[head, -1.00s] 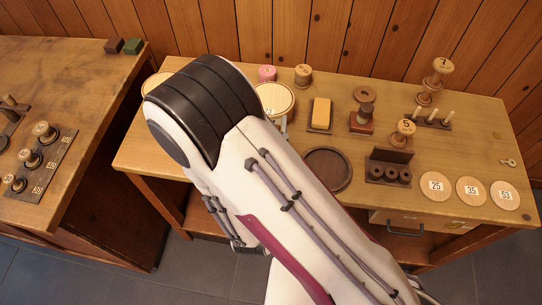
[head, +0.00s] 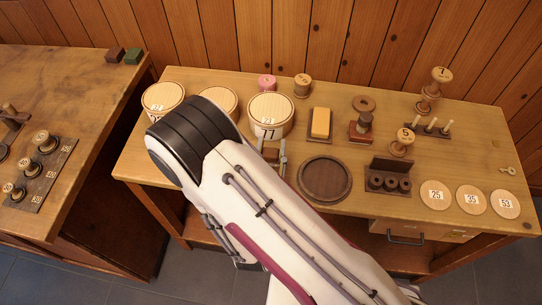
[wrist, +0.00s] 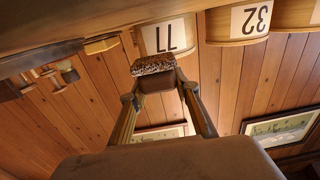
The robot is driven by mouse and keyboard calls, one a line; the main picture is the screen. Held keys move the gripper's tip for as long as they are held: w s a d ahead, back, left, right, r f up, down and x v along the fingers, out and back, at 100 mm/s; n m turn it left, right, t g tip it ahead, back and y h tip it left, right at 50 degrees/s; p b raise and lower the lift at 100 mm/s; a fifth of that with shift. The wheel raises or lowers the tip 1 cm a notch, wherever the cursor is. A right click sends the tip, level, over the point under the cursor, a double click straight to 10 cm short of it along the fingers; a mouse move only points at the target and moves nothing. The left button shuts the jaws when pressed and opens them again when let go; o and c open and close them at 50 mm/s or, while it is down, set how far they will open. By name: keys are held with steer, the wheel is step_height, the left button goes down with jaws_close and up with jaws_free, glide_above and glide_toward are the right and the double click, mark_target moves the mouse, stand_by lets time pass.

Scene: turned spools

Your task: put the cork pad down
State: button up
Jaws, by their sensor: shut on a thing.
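The cork pad (wrist: 153,65) is a small, speckled brown block at the tips of my gripper (wrist: 155,80) in the wrist view. My gripper is shut on it. In the head view my gripper (head: 273,152) shows only in part beyond my arm, above the table in front of the round box marked 77 (head: 268,130). That box also shows behind the pad in the wrist view (wrist: 170,35). I cannot make out the pad in the head view. A gap between the pad and the table cannot be judged.
A round dark tray (head: 300,181) lies right of my gripper and looks empty. A yellow block on a dark base (head: 320,122), a dark rack with rings (head: 388,182) and numbered discs (head: 436,195) stand farther right. More round boxes (head: 163,96) stand left. Bare wood (head: 345,215) shows along the front edge.

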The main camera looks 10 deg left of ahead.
mark_target(271, 160)
stand_by(0.3)
steer(key=shift+f, duration=1.9)
steer(key=shift+f, duration=0.15)
steer(key=o, duration=1)
steer(key=shift+s, duration=0.2)
steer(key=shift+s+f, duration=0.15)
steer(key=shift+s, duration=3.6)
